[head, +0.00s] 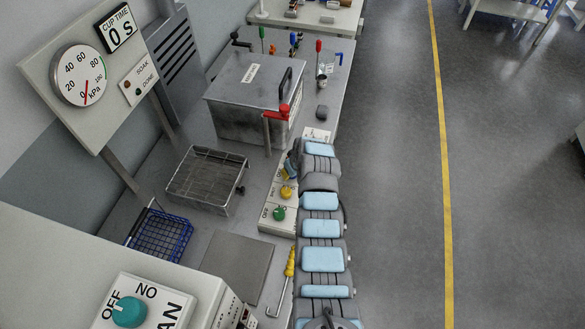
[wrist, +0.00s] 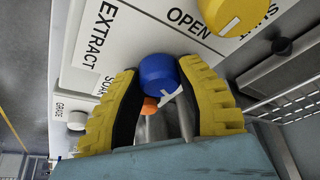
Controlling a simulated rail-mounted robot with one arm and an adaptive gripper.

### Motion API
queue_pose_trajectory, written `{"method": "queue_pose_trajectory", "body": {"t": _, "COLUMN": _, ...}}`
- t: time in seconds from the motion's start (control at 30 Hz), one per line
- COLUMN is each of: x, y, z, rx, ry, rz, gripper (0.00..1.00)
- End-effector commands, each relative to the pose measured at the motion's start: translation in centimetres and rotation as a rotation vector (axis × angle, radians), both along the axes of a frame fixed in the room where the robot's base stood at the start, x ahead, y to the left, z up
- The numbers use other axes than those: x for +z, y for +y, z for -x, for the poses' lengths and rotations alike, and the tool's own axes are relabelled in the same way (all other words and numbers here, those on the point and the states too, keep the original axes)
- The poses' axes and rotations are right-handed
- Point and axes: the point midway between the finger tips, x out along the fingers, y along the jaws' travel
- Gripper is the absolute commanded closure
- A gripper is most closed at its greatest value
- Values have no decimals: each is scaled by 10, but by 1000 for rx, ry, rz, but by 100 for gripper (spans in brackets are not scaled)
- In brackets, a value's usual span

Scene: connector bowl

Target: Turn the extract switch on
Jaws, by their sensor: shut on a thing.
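The blue knob (wrist: 158,72) sits on a white panel beside the printed word EXTRACT in the wrist view. My gripper (wrist: 160,88) has its two yellow ribbed fingers closed against the knob's left and right sides. A short pale mark shows on the lower part of the knob, but its exact setting is hard to read. In the head view my gripper (head: 290,170) is at the far part of the switch panel (head: 268,218), and my arm largely hides the knob there.
A wire basket (head: 207,178) is to the left. Open floor lies to the right.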

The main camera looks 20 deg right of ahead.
Motion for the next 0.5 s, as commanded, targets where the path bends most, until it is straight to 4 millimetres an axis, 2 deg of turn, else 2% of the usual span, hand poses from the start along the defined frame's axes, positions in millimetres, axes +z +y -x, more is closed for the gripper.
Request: {"method": "queue_pose_trajectory", "body": {"t": 0.5, "x": -2, "y": 3, "z": 0, "rx": -485, "ry": 1, "rz": 3, "gripper": 99}}
